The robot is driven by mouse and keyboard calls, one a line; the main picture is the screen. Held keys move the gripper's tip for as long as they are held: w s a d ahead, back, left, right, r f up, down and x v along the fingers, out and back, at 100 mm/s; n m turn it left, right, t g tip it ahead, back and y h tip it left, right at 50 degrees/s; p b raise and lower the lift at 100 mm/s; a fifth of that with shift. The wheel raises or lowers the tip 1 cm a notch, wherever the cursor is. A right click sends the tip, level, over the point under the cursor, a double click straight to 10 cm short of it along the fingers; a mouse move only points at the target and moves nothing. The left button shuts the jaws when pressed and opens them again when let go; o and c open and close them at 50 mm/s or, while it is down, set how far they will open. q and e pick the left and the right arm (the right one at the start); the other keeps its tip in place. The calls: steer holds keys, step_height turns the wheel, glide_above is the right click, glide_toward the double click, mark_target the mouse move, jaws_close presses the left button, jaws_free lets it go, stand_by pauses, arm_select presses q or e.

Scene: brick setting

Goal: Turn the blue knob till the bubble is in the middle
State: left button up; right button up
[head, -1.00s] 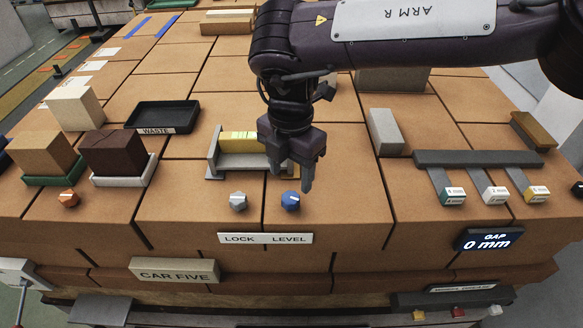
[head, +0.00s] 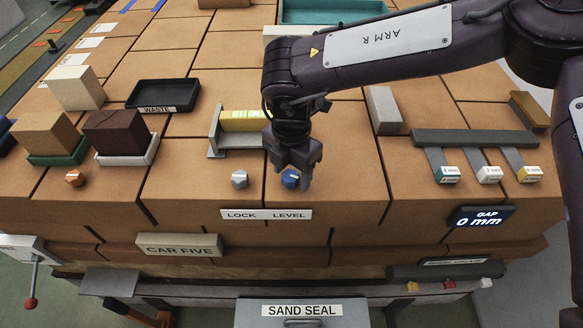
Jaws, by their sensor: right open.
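The blue knob (head: 290,179) sits on the brick face above the word LEVEL, with a white mark on it. My right gripper (head: 290,186) is open and pointing down, its fingers around or just in front of the knob; I cannot tell whether they touch it. The yellow-green level vial (head: 240,121) lies in a grey holder (head: 216,141) behind the knob, its right end hidden by my right gripper. The bubble is too small to make out. My left gripper is not in view.
A grey knob (head: 239,180) stands close left of the blue one, above the LOCK LEVEL label (head: 266,214). An orange knob (head: 74,178), two blocks on trays and a black WASTE tray (head: 163,94) are at left. A GAP display (head: 482,218) reads 0 mm at right.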

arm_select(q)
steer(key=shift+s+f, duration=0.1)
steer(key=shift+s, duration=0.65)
arm_select(e)
steer(key=c, duration=1)
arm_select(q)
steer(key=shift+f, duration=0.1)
arm_select(e)
steer(key=n+b, duration=0.1)
steer(key=n, duration=0.2)
steer(key=shift+w+n, duration=0.1)
steer(key=shift+n, duration=0.3)
steer(key=n+b, duration=0.1)
steer(key=n, duration=0.2)
steer(key=shift+a+n, duration=0.1)
steer(key=shift+n, duration=0.2)
steer(key=n, duration=0.3)
steer(key=shift+a+n, duration=0.1)
steer(key=shift+n, duration=0.2)
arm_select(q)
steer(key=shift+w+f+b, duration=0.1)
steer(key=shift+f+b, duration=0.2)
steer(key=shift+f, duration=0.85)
arm_select(e)
steer(key=shift+r+n, duration=0.1)
steer(key=shift+n, duration=1.8)
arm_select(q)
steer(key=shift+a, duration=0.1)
arm_select(e)
steer(key=o, duration=1)
